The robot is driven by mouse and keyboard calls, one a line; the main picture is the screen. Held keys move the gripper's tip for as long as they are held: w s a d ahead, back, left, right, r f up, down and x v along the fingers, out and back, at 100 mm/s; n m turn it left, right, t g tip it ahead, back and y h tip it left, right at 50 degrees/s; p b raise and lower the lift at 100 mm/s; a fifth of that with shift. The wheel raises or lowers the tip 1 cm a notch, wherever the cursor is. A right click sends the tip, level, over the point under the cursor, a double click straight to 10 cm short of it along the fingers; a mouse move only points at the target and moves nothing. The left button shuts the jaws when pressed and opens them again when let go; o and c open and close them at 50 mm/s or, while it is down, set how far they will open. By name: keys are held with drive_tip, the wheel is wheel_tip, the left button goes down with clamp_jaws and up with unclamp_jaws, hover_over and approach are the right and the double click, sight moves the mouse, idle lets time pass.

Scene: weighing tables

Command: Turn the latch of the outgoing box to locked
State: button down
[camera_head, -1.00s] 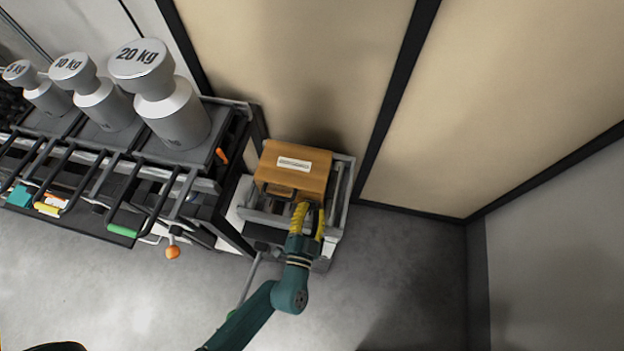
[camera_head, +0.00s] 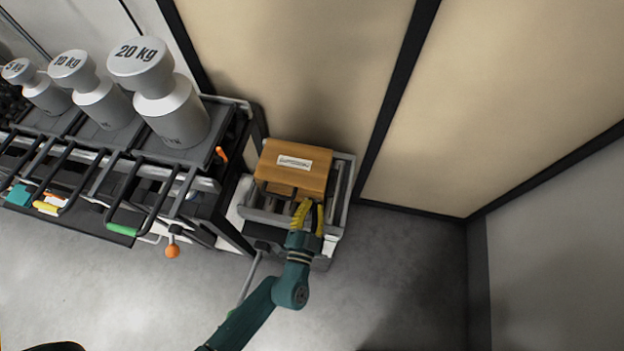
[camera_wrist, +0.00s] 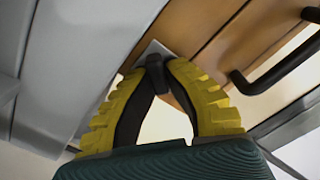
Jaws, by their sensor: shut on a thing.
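The outgoing box (camera_head: 310,178) is a brown case with a white label on its lid, and it stands in a grey tray (camera_head: 262,215) at the end of the tables. My gripper (camera_head: 309,204) is at its near side. In the wrist view the yellow fingers (camera_wrist: 154,72) close on a small dark latch knob (camera_wrist: 153,58) in front of a pale metal plate on the brown wall. The fingers hide part of the latch, and I cannot tell its exact angle.
A black bar handle (camera_wrist: 270,78) is right of the latch in the wrist view. Big grey weights, among them the 20 kg weight (camera_head: 178,118), stand on the table to the left. An orange knob (camera_head: 172,251) hangs below it. The floor at right is clear.

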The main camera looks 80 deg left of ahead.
drive_tip(key=shift+n, duration=0.3)
drive_tip(key=n+p, duration=0.1)
drive_tip(key=n, duration=0.2)
drive_tip(key=shift+s, duration=0.15)
drive_tip(key=shift+s+n, duration=0.1)
drive_tip(key=shift+n, duration=1.8)
drive_tip(key=shift+f, duration=0.1)
drive_tip(key=c, duration=1.4)
unclamp_jaws()
drive_tip(key=shift+a, duration=0.1)
drive_tip(key=shift+o, duration=0.2)
drive_tip(key=v, duration=1.2)
